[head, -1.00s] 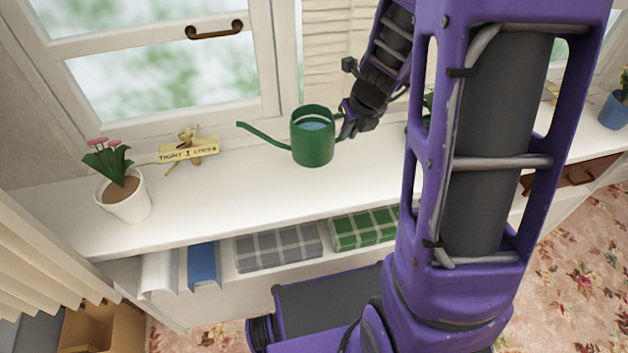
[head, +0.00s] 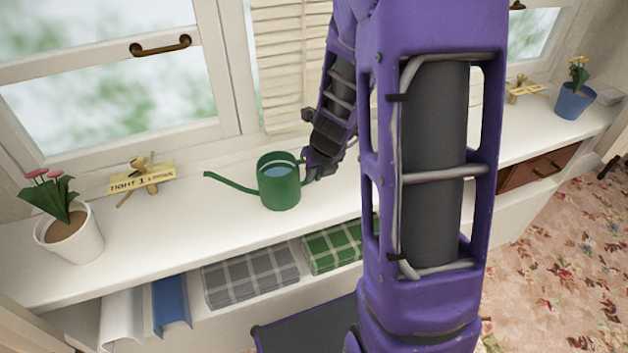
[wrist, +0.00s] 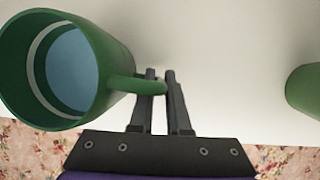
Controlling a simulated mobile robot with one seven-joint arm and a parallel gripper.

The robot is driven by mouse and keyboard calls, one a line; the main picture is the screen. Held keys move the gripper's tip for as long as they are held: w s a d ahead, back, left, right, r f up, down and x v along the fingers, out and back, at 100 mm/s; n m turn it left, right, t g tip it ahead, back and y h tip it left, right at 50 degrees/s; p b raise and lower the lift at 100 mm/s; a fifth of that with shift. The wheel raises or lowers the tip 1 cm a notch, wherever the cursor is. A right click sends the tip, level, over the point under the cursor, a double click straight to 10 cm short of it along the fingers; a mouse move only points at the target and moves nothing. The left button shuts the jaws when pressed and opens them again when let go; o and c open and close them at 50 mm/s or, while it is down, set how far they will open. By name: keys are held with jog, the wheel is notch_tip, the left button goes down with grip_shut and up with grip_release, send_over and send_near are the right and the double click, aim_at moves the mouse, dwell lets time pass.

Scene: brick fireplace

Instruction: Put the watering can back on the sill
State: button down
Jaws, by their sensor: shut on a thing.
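The green watering can (head: 280,194) is upright at the white sill (head: 200,219), with water inside and its long spout pointing left. I cannot tell whether its base touches the sill or hangs just above it. My gripper (head: 311,174) is at the can's right side, shut on its handle. In the wrist view the can (wrist: 112,62) is at the left, and its handle passes between the two dark fingers of my gripper (wrist: 160,76).
A white pot (head: 75,246) with pink flowers and a small sign (head: 142,179) stand left of the can. A blue pot (head: 574,101) stands far right. Another green object (wrist: 304,90) shows at the wrist view's right edge. Folded cloths (head: 250,278) lie on the shelf below.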

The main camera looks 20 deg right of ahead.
jog(key=shift+r, duration=0.1)
jog(key=c, duration=1.3)
grip_release()
jog(key=shift+f, duration=0.2)
jog(key=shift+c, duration=0.2)
jog(key=o, duration=0.5)
jog(key=shift+c, duration=0.2)
jog(key=shift+r, duration=0.1)
jog(key=p+v, duration=0.6)
jog(key=v, duration=0.6)
jog(key=shift+p, duration=0.4)
